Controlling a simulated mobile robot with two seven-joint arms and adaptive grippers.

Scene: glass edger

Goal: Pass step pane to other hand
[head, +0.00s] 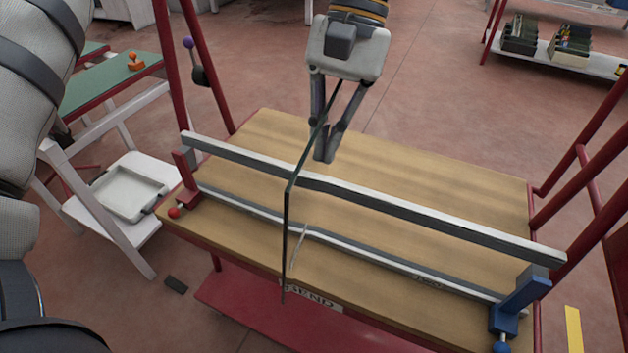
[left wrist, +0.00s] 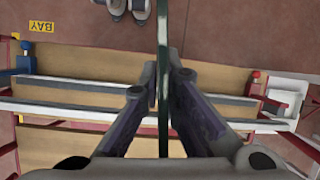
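The step pane (head: 287,235) is a thin clear glass sheet with a dark green edge. It stands upright, seen nearly edge-on, in front of the bench rails in the head view. My left gripper (head: 325,158) is at the top middle, its fingers pointing down over the bench. In the left wrist view the pane (left wrist: 164,75) runs between the two fingers (left wrist: 164,85), which close on it from both sides. The pane's faces are hard to make out. My right gripper is not recognisable in either view.
A wooden bench (head: 420,165) carries a long rail (head: 430,218), with a red clamp (head: 186,180) left and a blue clamp (head: 520,300) right. A white tray (head: 130,190) stands left. A green table (head: 105,85) is behind it. A shelf (head: 555,55) with bins stands back right.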

